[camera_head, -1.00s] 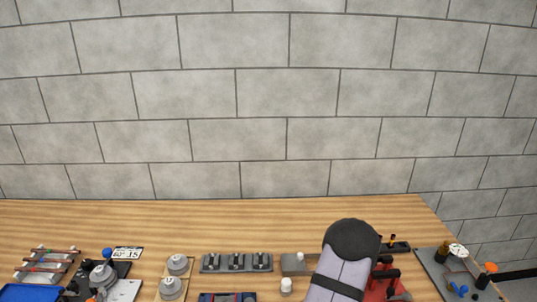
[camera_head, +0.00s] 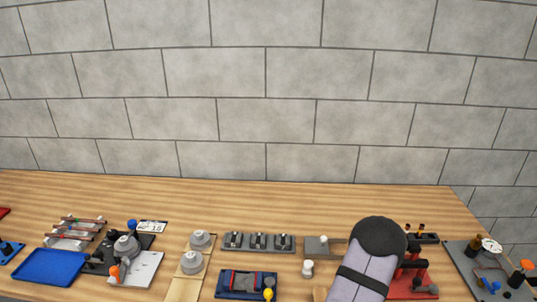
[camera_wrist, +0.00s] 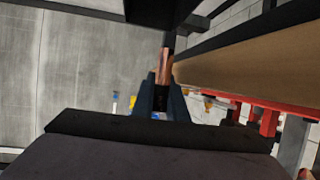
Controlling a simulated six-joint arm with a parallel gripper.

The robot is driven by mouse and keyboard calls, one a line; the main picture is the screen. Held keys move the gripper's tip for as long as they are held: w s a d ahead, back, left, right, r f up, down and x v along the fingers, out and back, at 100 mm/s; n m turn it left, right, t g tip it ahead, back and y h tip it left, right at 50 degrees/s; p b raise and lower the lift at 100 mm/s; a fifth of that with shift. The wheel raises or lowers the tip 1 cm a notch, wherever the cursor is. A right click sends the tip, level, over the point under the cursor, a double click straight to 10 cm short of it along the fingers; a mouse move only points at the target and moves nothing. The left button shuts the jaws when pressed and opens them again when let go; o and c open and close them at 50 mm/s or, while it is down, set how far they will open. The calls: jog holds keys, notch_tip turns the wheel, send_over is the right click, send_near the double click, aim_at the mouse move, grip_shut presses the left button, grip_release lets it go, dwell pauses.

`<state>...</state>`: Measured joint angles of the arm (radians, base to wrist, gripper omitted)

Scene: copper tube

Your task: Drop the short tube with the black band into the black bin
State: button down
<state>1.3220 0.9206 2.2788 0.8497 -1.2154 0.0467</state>
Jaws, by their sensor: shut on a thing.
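In the wrist view, my gripper (camera_wrist: 160,98) is shut on a short copper-coloured tube (camera_wrist: 165,66), which points up the picture from between the fingers. The tube's far end looks dark; I cannot tell whether this is the black band or shadow. A black box-like shape (camera_wrist: 152,10) is at the top of the wrist view, just beyond the tube's end. I cannot tell whether it is the black bin. In the head view, my arm hides part of the bench and the gripper is out of sight.
The wooden bench (camera_head: 300,200) holds a rack with tubes (camera_head: 72,232), a blue tray (camera_head: 50,265), a row of grey fixtures (camera_head: 258,242) and a red fixture (camera_head: 415,275) beside my arm. In the wrist view, a brown surface edge (camera_wrist: 255,60) and red bars (camera_wrist: 268,122) lie right.

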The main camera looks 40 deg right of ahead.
jog(key=shift+f, duration=0.35)
jog(key=c, duration=1.7)
grip_release()
jog(key=shift+o, duration=0.2)
jog(key=shift+w, duration=0.1)
